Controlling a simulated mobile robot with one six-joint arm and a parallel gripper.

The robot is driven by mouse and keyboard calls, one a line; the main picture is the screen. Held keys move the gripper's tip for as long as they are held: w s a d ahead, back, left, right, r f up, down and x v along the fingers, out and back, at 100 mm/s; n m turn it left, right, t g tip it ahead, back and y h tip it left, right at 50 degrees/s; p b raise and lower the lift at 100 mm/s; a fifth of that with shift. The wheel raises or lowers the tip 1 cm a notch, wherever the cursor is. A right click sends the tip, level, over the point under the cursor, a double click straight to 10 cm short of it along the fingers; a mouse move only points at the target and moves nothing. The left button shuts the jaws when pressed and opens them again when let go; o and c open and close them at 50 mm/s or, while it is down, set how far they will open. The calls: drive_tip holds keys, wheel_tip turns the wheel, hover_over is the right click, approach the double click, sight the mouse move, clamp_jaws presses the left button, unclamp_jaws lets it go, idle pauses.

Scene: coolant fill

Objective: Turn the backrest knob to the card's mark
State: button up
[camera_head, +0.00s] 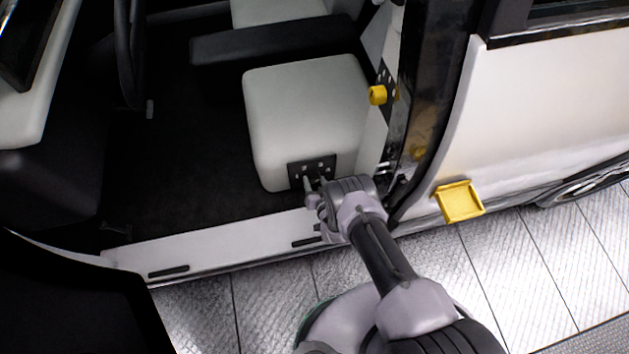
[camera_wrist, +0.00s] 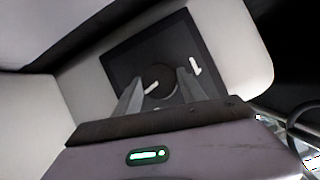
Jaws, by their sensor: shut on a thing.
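The backrest knob (camera_wrist: 158,76) is a dark round knob on a black square plate (camera_wrist: 122,62) on the side of the pale seat. A white pointer line on the knob points to the lower left in the wrist view. A separate white mark (camera_wrist: 195,67) sits on the plate to the knob's upper right, so the line is not on it. My gripper (camera_wrist: 160,88) is shut on the knob, one finger on each side. In the head view my gripper (camera_head: 316,184) is at the plate (camera_head: 312,166) and hides the knob. I cannot make out a separate card.
The pale seat cushion (camera_head: 305,105) and dark backrest (camera_head: 275,40) are inside the open vehicle doorway. A yellow knob (camera_head: 378,95) sits on the door pillar. A yellow tray (camera_head: 460,201) is on the outer body. The white door sill (camera_head: 215,243) runs below my arm.

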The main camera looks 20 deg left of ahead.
drive_tip(key=shift+d+m+g+y, duration=0.15)
drive_tip(key=shift+m+g+y, duration=0.15)
drive_tip(key=shift+m+y, duration=0.4)
drive_tip(key=shift+m, duration=0.3)
drive_tip(key=o, duration=1.4)
drive_tip(key=shift+c, duration=0.2)
drive_tip(key=p+v, duration=0.8)
drive_tip(key=v, duration=0.9)
drive_tip(key=shift+r, duration=0.2)
